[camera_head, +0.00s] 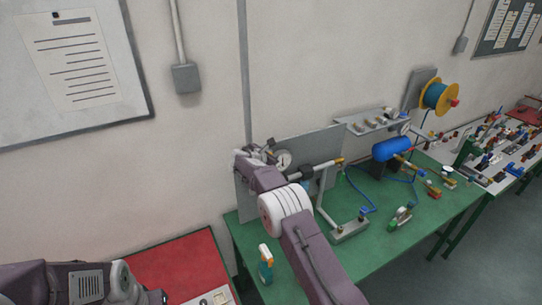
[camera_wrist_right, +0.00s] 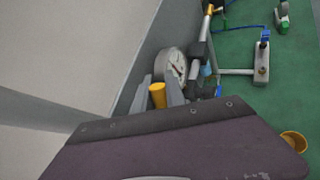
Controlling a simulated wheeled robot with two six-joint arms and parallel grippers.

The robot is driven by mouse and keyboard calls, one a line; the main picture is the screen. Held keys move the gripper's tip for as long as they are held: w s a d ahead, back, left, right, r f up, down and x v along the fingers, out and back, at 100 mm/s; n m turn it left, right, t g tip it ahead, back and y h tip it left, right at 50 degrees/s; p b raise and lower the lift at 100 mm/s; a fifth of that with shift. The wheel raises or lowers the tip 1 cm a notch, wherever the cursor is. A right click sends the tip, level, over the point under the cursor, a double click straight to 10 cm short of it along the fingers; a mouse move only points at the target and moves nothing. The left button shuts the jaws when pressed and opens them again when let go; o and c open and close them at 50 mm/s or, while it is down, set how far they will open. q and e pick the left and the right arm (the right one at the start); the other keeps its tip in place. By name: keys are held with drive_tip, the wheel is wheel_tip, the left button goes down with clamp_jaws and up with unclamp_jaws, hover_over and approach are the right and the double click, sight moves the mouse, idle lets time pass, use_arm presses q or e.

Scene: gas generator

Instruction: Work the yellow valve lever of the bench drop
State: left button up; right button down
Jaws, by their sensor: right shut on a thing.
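In the right wrist view, the yellow valve lever (camera_wrist_right: 157,95) stands between the two grey fingers of my right gripper (camera_wrist_right: 160,93). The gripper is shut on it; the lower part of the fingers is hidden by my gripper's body. In the head view my right gripper (camera_head: 262,152) is at the grey upright panel (camera_head: 310,140), beside the round white gauge (camera_head: 284,159). The lever cannot be made out there. The gauge also shows just behind the fingers in the wrist view (camera_wrist_right: 174,66). Of my left arm only a link shows at the lower left; its gripper is out of view.
The green bench (camera_head: 378,245) holds a blue tank (camera_head: 392,149), a blue hose (camera_head: 362,192), a metal stand (camera_head: 350,230) and a small bottle (camera_head: 265,264) near the front left. A red table (camera_head: 180,265) stands at the left. The bench's front middle is fairly clear.

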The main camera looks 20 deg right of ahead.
drive_tip(key=c, duration=1.6)
unclamp_jaws()
drive_tip(key=shift+c, duration=0.2)
drive_tip(key=b+v, duration=0.5)
drive_tip(key=v, duration=0.4)
drive_tip(key=shift+c, duration=0.4)
